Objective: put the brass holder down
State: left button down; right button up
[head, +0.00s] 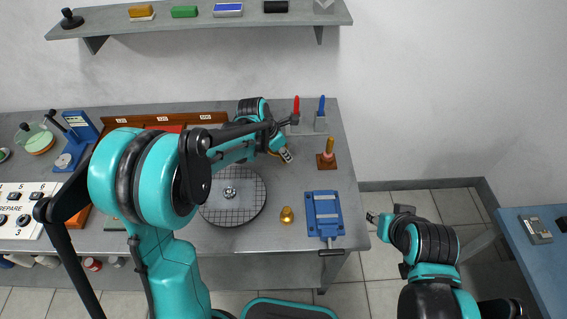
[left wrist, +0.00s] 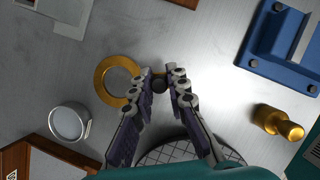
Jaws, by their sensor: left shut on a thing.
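The brass holder is a flat brass ring (left wrist: 106,84) just left of my fingertips in the left wrist view. In the head view only a bit of its brass edge (head: 273,153) shows beside the gripper. My left gripper (head: 287,156) is shut on the holder at the ring's side, and its fingertips (left wrist: 161,84) meet there. The ring is close over the grey bench; I cannot tell whether it touches. My right gripper (head: 373,218) is off the bench's right edge, small, its jaws unclear.
A round gridded plate (head: 245,204) lies left of a brass knob (head: 286,215) and a blue fixture (head: 323,214). Behind are a wooden-based plunger (head: 327,159), a red and blue tool stand (head: 321,123) and a labelled wooden rack (head: 207,118). Some bench between them is clear.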

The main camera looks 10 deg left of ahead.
aim_at(282, 159)
pick_arm(q)
jog(key=shift+w+a+f, duration=0.3)
jog(key=shift+a+f, duration=0.05)
jog(key=shift+f, duration=0.05)
notch_tip(282, 159, down, 4)
jog(key=shift+r+b, duration=0.1)
jog(key=shift+b, duration=0.8)
jog(key=shift+r, duration=0.1)
jog(key=c, duration=1.9)
grip_release()
jog(key=shift+f, duration=0.2)
jog(key=o, duration=0.4)
jog(key=shift+r, duration=0.2)
